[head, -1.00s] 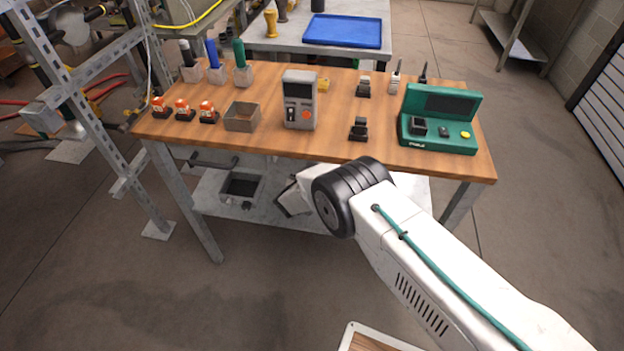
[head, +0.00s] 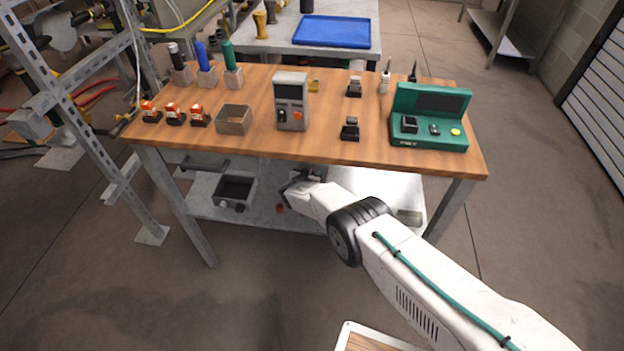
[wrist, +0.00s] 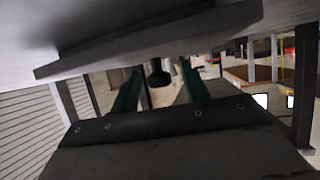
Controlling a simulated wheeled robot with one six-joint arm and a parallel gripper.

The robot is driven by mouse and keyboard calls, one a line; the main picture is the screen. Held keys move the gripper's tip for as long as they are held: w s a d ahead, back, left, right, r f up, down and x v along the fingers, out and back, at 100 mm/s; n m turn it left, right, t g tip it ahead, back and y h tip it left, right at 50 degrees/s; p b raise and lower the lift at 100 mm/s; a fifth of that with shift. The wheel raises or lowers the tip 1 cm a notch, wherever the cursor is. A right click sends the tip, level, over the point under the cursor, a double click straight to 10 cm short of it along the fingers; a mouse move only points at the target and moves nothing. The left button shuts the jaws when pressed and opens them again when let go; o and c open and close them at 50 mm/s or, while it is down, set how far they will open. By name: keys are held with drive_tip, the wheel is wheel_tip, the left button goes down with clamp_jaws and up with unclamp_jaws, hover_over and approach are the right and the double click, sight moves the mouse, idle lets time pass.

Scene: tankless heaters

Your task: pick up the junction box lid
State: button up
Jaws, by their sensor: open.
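An open grey box with a dark inside (head: 235,192) stands on the lower shelf under the wooden workbench; it looks like a junction box. I cannot make out its lid for certain. A small grey block (head: 410,217) lies at the right of that shelf, partly behind my arm. My gripper (head: 302,180) is under the bench's front edge, right of the grey box and apart from it. In the wrist view my open gripper (wrist: 160,92) shows two green fingers. A dark round-ended thing (wrist: 160,76) shows between them, apparently beyond them; I cannot tell what it is.
The wooden workbench (head: 350,110) is above and beyond my gripper, with a grey meter (head: 291,100) and a green tester (head: 430,115) on top. A small red thing (head: 279,209) is on the lower shelf (head: 310,218). A bench leg (head: 450,205) stands right.

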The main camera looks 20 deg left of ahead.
clamp_jaws()
drive_tip(key=shift+r, duration=0.15)
